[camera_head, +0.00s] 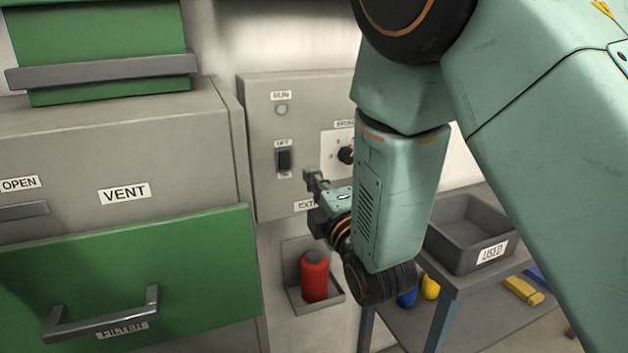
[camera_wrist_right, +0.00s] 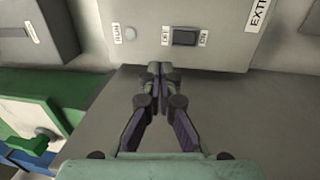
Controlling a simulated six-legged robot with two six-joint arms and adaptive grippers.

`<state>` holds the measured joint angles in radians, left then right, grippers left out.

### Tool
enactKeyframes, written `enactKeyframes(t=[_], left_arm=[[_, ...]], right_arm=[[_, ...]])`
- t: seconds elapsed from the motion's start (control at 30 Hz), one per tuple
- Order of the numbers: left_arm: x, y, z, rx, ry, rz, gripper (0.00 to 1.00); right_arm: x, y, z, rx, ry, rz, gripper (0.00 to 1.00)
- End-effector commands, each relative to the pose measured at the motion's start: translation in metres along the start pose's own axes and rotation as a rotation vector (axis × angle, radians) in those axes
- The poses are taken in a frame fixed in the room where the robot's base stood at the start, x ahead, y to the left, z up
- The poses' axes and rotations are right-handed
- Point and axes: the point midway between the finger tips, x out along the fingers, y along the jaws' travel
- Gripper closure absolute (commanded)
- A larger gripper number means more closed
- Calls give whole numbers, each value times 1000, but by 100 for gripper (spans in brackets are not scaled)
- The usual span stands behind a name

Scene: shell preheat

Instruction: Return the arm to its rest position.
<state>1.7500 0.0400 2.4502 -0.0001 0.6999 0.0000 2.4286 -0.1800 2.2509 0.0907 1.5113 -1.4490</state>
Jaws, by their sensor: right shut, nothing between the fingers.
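My right arm comes in from the upper right in the head view and reaches down in front of the grey control panel (camera_head: 258,183). My right gripper (camera_head: 313,178) is small there, just right of and below the black rocker switch (camera_head: 284,161). In the right wrist view, the gripper (camera_wrist_right: 160,68) has its two fingertips together with nothing between them. The switch (camera_wrist_right: 185,37) shows beyond the tips in that view, and a visible gap separates them. My left gripper is in neither view.
The green FILTER drawer (camera_head: 190,252) juts out at lower left, under the VENT cabinet (camera_head: 70,150). A red cylinder (camera_head: 314,278) sits in a small wall holder. The panel's dial (camera_head: 346,155) is partly behind my arm. A grey USED bin (camera_head: 445,240) stands on a cart at right.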

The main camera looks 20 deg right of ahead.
Motion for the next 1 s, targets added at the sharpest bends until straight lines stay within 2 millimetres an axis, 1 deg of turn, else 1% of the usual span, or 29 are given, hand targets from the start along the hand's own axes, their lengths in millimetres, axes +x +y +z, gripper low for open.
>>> enactKeyframes(t=[0.27, 0.37, 0.47, 0.57, 0.67, 0.7, 0.77, 0.8, 0.87, 0.9, 0.97, 1.0], left_arm=[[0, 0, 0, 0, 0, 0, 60], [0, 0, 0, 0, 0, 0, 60], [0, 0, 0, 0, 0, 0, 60], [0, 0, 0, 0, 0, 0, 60], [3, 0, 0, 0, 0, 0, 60], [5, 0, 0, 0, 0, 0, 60], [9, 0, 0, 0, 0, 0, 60], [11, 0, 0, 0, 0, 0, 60], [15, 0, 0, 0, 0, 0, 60], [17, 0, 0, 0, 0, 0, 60], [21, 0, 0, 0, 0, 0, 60], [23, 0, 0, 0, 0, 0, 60]], right_arm=[[0, 0, 0, 3, 0, 0, 100], [0, -2, 0, 58, -1, -10, 100], [-2, -16, 1, 201, -12, -70, 100], [-9, -41, 4, 403, -50, -181, 100], [-28, -84, 9, 618, -133, -326, 100], [-40, -108, 12, 704, -180, -391, 100], [-62, -142, 15, 822, -262, -487, 100], [-77, -165, 17, 891, -321, -546, 100], [-101, -196, 20, 983, -412, -627, 100], [-119, -216, 21, 1037, -477, -679, 100], [-147, -244, 22, 1108, -575, -751, 100], [-167, -262, 23, 1149, -643, -796, 100]])
